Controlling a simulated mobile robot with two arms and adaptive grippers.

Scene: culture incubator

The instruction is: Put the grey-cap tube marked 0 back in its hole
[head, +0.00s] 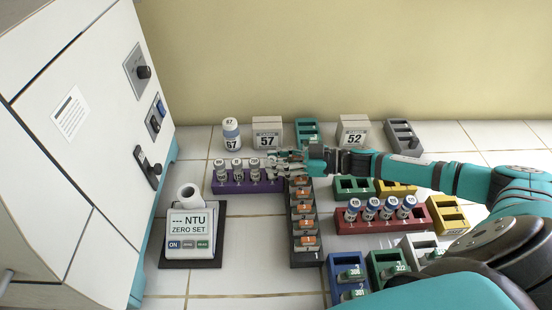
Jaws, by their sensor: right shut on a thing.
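My right gripper (280,160) reaches in from the right and is shut over the right end of the purple rack (235,187). It holds a small tube, largely hidden by the fingers; its cap mark is too small to read. I cannot tell whether its lower end is in a hole or above it. Three tubes with pale grey numbered caps, such as the leftmost one (219,166), stand upright in the purple rack to the left of the gripper. My left gripper is not in view.
A black rack with orange-marked items (304,210) stands just right of the purple rack. Behind are a bottle (231,134) and boxes marked 57 (267,132) and 52 (353,131). A meter (190,235) stands front left; a red rack (380,226) holds blue-cap tubes.

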